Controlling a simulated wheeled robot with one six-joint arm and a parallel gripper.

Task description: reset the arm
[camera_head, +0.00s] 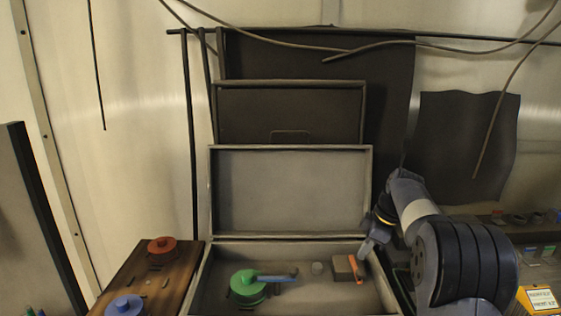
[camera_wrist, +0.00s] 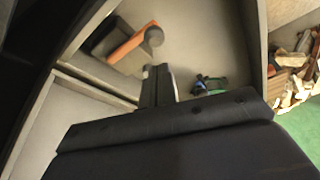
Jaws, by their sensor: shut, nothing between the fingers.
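My arm reaches in from the right in the head view. My gripper (camera_head: 366,248) points down over the right part of an open grey case (camera_head: 222,256), near a brown block with an orange strip (camera_head: 344,268). In the wrist view my gripper (camera_wrist: 157,84) shows two dark fingers close together, shut with nothing between them. The orange strip (camera_wrist: 128,46) shows up and to the left of the fingers there. I cannot tell how far above the case floor the fingertips are.
A green round piece with a blue handle (camera_head: 246,284) and a small grey cylinder (camera_head: 317,268) are in the case. Its lid (camera_head: 290,190) stands open behind. A wooden board (camera_head: 140,280) with red and blue knobs lies left. A yellow labelled box (camera_head: 537,300) is right. Cables hang above.

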